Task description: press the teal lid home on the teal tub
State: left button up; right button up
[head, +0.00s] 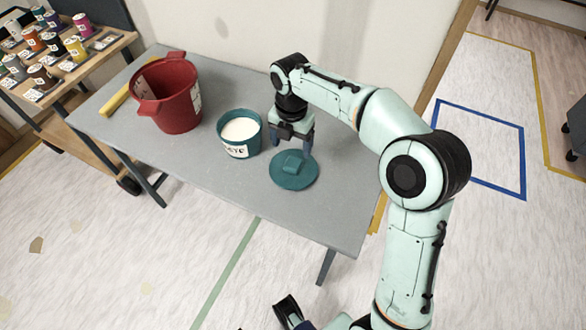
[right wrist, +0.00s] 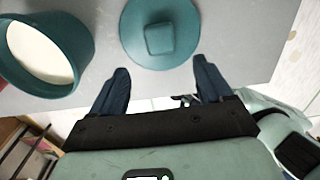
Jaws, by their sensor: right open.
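The teal lid (head: 284,181) is a round disc with a square raised knob, lying flat on the grey table. The teal tub (head: 252,144) stands upright and open just left of it, with white contents and a white label. My right gripper (head: 291,148) is open and points down at the lid's far edge, with nothing between its fingers. In the right wrist view the lid (right wrist: 133,36) lies ahead of the open fingers (right wrist: 161,70), with its knob roughly centred between them. The tub (right wrist: 75,42) shows at upper left there. My left gripper is not in view.
A red bucket (head: 174,100) stands on the grey table (head: 215,173) left of the tub, with a yellow bar (head: 117,98) beside it. A wooden cart (head: 62,84) with several small cans stands at far left. The table right of the lid is clear.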

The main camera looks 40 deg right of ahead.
aim_at(293, 162)
notch_tip(293, 162, down, 4)
jog(key=shift+r+b, duration=0.15)
jog(key=shift+b, duration=0.2)
jog(key=shift+w+d+f+b, duration=0.1)
jog(key=shift+f+b, duration=0.15)
jog(key=shift+f, duration=0.65)
jog(key=shift+s+d+f+b, duration=0.1)
jog(key=shift+d+f+b, duration=0.1)
jog(key=shift+f, duration=0.7)
jog(key=shift+w+d+f+b, duration=0.1)
jog(key=shift+f+b, duration=0.15)
jog(key=shift+f, duration=0.65)
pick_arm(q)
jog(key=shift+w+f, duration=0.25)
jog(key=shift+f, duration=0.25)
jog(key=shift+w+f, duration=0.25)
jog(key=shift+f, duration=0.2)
pick_arm(e)
jog(key=c, duration=1.1)
jog(key=shift+c, duration=0.2)
